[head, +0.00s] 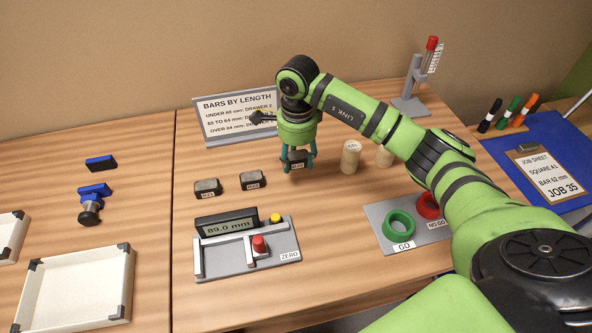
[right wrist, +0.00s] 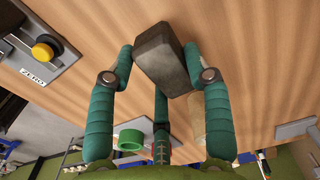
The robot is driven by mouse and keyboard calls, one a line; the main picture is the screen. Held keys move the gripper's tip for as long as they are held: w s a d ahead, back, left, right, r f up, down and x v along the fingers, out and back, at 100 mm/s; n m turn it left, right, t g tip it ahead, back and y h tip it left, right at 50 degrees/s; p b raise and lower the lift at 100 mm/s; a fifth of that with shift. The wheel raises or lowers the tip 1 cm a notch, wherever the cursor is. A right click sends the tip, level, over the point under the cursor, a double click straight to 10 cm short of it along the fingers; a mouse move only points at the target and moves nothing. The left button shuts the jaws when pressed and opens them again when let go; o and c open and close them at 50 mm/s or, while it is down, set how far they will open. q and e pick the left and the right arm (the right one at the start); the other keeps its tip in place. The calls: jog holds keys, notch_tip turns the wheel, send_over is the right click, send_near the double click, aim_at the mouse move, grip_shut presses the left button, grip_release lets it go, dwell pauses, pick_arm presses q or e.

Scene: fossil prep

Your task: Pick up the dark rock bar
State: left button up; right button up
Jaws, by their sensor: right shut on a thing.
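In the right wrist view the bar (right wrist: 160,58) sits between the teal fingers of the gripper (right wrist: 165,80). I cannot tell whether the bar still touches the table. Two other dark bars, one at the left (head: 207,188) and one nearer the gripper (head: 251,180), lie on the table to its left. My left gripper is not in view.
A gauge reading 89.0 mm (head: 228,227) stands in front. Tan cylinders (head: 350,157) stand close to the right of the gripper. A sign (head: 222,120) stands behind it. Green (head: 398,227) and red rings lie on a plate at right. Trays (head: 75,287) are at left.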

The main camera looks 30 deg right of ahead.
jog(key=s+d+r+b, duration=0.4)
jog(key=s+r, duration=0.2)
jog(key=s, duration=0.5)
jog(key=a+f+n, duration=0.1)
jog(key=a+n, duration=0.4)
jog(key=n, duration=0.5)
jog(key=s+a+f+n, duration=0.1)
jog(key=a+n, duration=0.5)
jog(key=n, duration=0.4)
jog(key=shift+a+f+n, duration=0.2)
jog(key=shift+f+n, duration=0.2)
jog(key=shift+s, duration=0.1)
